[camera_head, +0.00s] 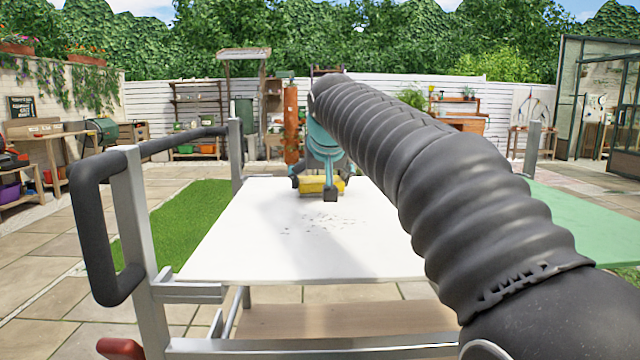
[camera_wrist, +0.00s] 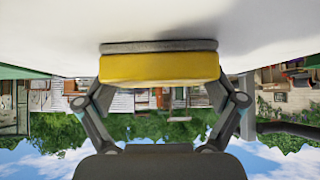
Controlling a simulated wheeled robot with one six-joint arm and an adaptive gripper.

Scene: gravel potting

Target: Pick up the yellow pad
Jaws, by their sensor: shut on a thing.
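The yellow pad (camera_head: 318,186) is above the far part of the white tabletop in the head view, between the fingers of my gripper (camera_head: 322,190). In the wrist view the yellow pad (camera_wrist: 159,68) has a grey layer along one long side. My gripper (camera_wrist: 160,92) is shut on the pad, with a finger at each end of it. The grey layer faces the white surface. I cannot tell whether the pad touches the tabletop or is just above it.
The white tabletop (camera_head: 250,250) has small dark gravel bits (camera_head: 325,223) scattered near its middle. A grey metal frame with a black handle (camera_head: 88,230) stands at the left. A green surface (camera_head: 585,220) lies to the right. The front of the tabletop is clear.

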